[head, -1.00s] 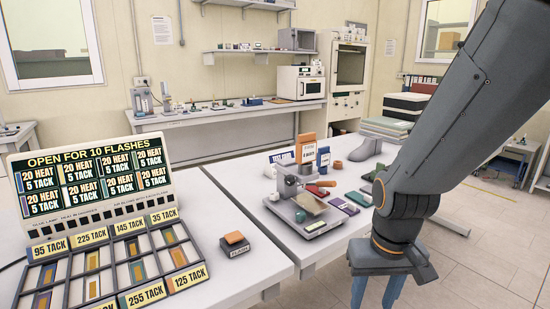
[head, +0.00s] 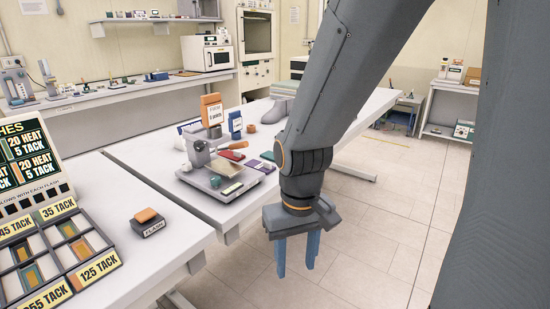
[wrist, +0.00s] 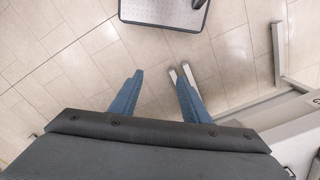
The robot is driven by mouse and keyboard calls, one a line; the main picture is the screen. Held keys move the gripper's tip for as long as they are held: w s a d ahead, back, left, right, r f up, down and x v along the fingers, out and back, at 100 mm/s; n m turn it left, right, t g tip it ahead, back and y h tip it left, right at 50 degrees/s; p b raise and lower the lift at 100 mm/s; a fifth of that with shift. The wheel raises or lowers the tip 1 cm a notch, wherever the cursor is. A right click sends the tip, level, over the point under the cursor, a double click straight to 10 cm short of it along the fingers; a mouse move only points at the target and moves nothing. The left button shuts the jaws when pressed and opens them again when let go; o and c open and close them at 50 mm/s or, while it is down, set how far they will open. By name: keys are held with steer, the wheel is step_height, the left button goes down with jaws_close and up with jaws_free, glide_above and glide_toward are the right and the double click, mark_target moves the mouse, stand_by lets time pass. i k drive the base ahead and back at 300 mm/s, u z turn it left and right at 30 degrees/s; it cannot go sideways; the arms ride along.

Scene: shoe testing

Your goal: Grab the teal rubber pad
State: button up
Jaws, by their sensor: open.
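A small dark teal pad (head: 268,156) lies flat on the right-hand white table in the head view, just behind a purple pad (head: 259,167) and close to my arm's outline. My gripper (head: 296,255) hangs with its blue fingers pointing down, in front of the table's edge over the floor, nearer to the camera than the pad. The fingers are apart with nothing between them. The wrist view also shows my gripper (wrist: 160,90) open and empty over floor tiles; no teal pad shows there.
A grey press (head: 215,178) stands beside the pads, with orange and blue boxes behind it. A small block marked FLASH (head: 148,222) and a compartment tray (head: 60,247) are on the left table. Open floor lies right of the tables.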

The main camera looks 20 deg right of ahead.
mark_target(269, 156)
steer(key=z, duration=1.95)
steer(key=i, duration=1.75)
steer(key=u, duration=2.2)
